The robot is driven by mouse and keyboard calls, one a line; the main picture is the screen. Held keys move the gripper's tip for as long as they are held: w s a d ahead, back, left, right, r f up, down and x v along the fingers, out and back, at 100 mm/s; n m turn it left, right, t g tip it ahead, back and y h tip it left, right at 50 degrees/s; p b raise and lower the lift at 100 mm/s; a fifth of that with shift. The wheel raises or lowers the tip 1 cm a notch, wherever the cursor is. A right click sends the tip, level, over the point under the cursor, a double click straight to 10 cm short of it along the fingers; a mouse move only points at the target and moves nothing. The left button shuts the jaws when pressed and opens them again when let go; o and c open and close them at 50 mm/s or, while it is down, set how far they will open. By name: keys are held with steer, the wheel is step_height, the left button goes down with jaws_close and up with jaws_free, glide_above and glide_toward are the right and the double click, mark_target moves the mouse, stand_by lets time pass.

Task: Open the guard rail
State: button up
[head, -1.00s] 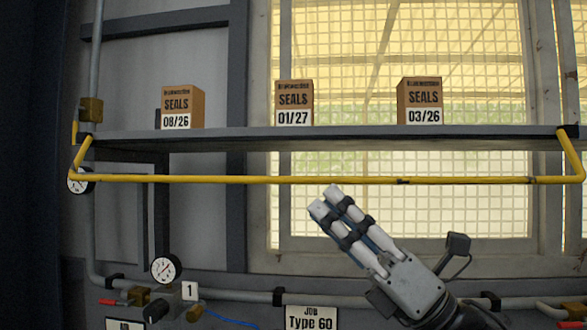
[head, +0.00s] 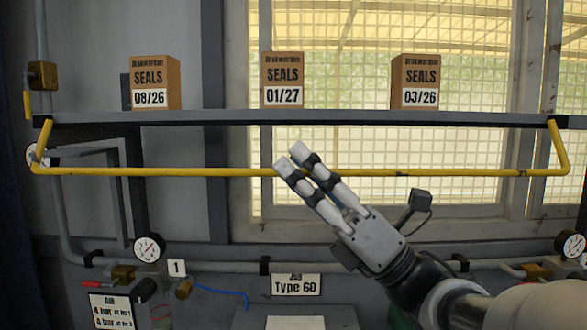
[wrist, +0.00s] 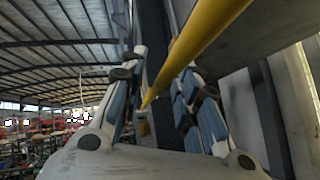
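The guard rail (head: 220,172) is a yellow bar with a bent arm at each end. It runs across the front of the shelf (head: 340,118), hanging a little below its edge. My gripper (head: 291,160) is in front of the rail's middle, with its fingertips overlapping the rail in the head view. In the wrist view, the two fingers of my gripper (wrist: 160,95) stand apart, and the rail (wrist: 190,45) runs through the view between and beyond them. I see no finger closed on the rail; the exact distance to it is unclear.
Three seal boxes stand on the shelf: left (head: 154,82), middle (head: 283,80) and right (head: 415,82). Below are a gauge (head: 149,248), pipework and a "Type 60" job card (head: 296,285). A meshed window (head: 470,60) is behind the shelf.

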jaws_close()
stand_by(0.6)
